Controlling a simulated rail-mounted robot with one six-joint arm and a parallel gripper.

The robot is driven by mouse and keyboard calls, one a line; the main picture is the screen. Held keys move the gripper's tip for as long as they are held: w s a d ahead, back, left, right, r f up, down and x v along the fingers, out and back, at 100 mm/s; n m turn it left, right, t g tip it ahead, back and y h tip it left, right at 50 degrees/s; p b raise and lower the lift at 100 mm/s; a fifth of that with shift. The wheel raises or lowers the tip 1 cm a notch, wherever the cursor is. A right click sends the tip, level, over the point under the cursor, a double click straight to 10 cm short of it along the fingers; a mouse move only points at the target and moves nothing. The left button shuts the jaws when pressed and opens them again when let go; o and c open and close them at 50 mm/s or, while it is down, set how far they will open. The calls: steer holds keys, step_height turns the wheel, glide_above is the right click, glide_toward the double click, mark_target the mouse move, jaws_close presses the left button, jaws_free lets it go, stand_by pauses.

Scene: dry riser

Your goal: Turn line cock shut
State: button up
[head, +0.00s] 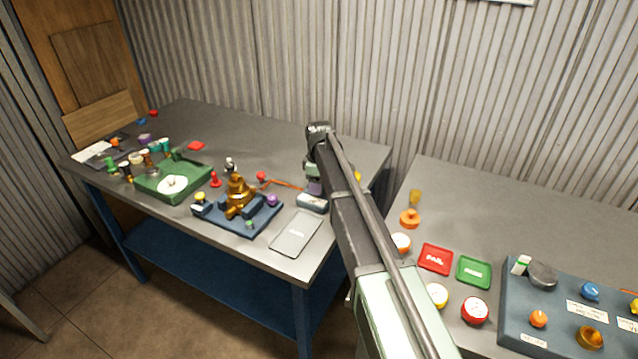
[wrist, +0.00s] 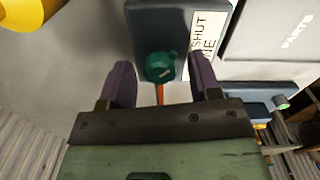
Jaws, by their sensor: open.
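A green knob (wrist: 160,67), which I take to be the line cock, sits on a dark block (wrist: 150,20) in the wrist view. A white label (wrist: 208,30) beside it reads "SHUT" and "LINE", partly cut off. My gripper (wrist: 161,70) is open, with one purple finger on each side of the knob and gaps between. I cannot tell whether the fingertips reach down to its height. In the head view my gripper (head: 315,187) is over the left bench's right end, beside the small block (head: 311,203). The knob is hidden there.
A grey parts tray (head: 297,234) lies near the block, also in the wrist view (wrist: 270,25). A blue base with a brass fitting (head: 239,195) and a green tray (head: 196,186) stand left. An orange line (head: 283,184) runs toward my gripper. A corrugated wall stands behind.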

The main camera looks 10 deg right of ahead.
step_height(320, 180, up, 11)
steer(key=p, duration=1)
steer(key=shift+p, duration=0.4)
steer(key=shift+f, duration=0.1)
steer(key=s+m, duration=1.2)
steer(key=s, duration=2.2)
